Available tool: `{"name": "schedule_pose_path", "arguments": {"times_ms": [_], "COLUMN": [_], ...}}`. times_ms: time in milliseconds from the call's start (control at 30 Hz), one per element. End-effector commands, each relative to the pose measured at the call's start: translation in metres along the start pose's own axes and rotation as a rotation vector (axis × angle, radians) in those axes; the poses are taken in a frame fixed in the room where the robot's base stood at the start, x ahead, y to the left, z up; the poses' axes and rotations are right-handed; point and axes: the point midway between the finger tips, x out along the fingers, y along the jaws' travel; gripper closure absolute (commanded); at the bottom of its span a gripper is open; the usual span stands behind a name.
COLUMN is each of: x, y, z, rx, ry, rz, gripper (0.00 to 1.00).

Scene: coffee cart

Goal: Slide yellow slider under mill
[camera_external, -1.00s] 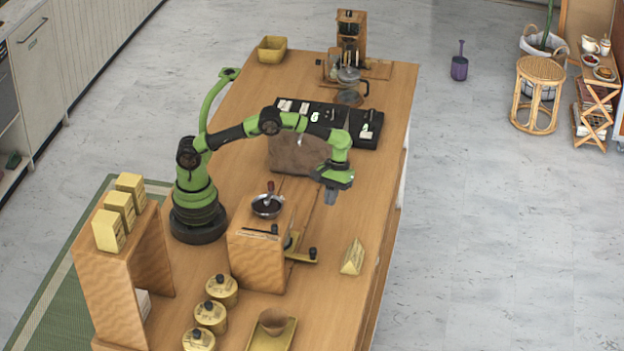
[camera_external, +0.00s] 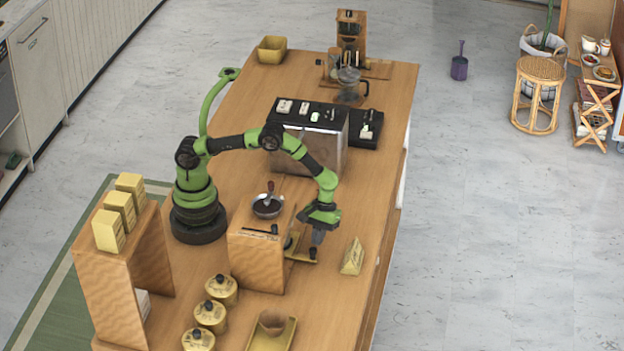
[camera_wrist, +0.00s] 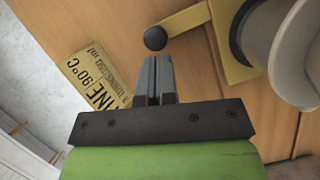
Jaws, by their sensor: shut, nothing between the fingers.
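The mill (camera_external: 258,255) is a wooden box with a dark bowl and a crank on top, standing mid-table. The yellow slider (camera_external: 298,257) sticks out from its right side and ends in a black knob (camera_external: 312,254). In the wrist view the slider (camera_wrist: 228,38) shows as a yellow bar, with the round black knob (camera_wrist: 155,38) at its outer end. My gripper (camera_external: 317,238) is shut and empty, pointing down just above the knob. In the wrist view my fingertips (camera_wrist: 154,60) appear right beside the knob; whether they touch cannot be told.
Yellow canisters (camera_external: 211,315) and a yellow tray (camera_external: 282,339) with a cup stand at the front. A metal machine (camera_external: 310,135) stands behind the mill.

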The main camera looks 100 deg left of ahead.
Motion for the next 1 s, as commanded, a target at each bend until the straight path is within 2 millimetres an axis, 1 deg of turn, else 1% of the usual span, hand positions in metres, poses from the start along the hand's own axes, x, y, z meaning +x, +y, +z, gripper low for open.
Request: {"name": "schedule_pose_path", "arguments": {"times_ms": [267,367,600,700,800,1000], "x": [0.001,0.005,0.027,0.033,0.036,0.036], "y": [0.001,0.004,0.019,0.023,0.024,0.024], "z": [0.002,0.013,0.065,0.08,0.087,0.087], "rx": [0.001,0.005,0.006,0.003,0.0,-0.003], "ry": [0.0,0.0,0.001,0.001,0.001,0.001], "rz": [-0.001,-0.002,-0.004,-0.004,-0.005,-0.006], "gripper": [1.0,1.0,1.0,1.0,1.0,1.0]}}
